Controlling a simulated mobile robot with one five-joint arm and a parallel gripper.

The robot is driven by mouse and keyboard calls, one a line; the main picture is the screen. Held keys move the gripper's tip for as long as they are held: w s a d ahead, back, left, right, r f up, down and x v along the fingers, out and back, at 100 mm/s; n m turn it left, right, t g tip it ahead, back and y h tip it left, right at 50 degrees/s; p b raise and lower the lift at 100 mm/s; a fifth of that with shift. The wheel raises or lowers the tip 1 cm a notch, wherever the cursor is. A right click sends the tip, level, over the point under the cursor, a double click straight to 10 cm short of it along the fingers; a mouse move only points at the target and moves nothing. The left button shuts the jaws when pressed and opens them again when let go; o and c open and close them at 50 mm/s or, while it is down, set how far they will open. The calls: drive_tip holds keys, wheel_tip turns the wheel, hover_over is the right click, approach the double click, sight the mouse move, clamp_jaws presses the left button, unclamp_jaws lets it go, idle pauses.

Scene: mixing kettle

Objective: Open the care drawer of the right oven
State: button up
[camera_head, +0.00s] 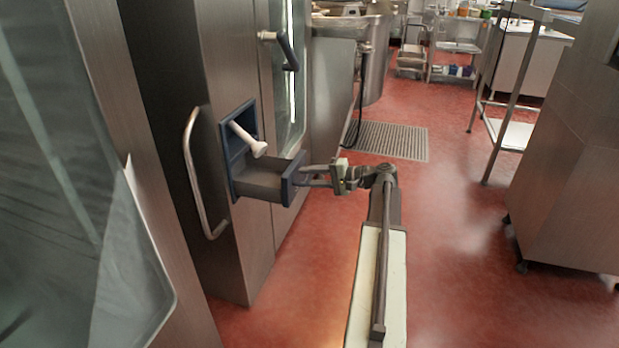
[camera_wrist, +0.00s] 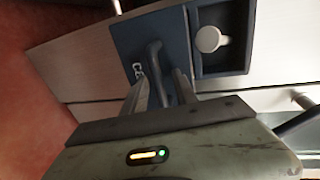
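The care drawer (camera_head: 264,184) is a grey box with a dark blue front, standing well out of its blue frame in the right oven's steel side (camera_head: 252,250). Its blue front (camera_wrist: 128,42) with lettering and a bar handle (camera_wrist: 155,62) fills the middle of the wrist view. My gripper (camera_head: 308,176) is at the drawer front. In the wrist view, my gripper's fingers (camera_wrist: 165,72) stand on either side of the handle, with a gap showing beside the right finger. The gripper looks open around the handle. The contact at the fingertips is partly hidden.
A white hand-shower head (camera_head: 247,138) sits above the drawer; it shows as a round knob in the wrist view (camera_wrist: 208,39). A long door handle (camera_head: 196,175) is left of the drawer. A steel cabinet (camera_head: 570,180) stands right. Red floor (camera_head: 450,260) is clear between.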

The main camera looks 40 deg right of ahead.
drive_tip(key=p+v, duration=0.1)
drive_tip(key=v, duration=0.6)
drive_tip(key=shift+s+p, duration=0.3)
drive_tip(key=shift+s, duration=0.05)
drive_tip(key=shift+d, duration=0.15)
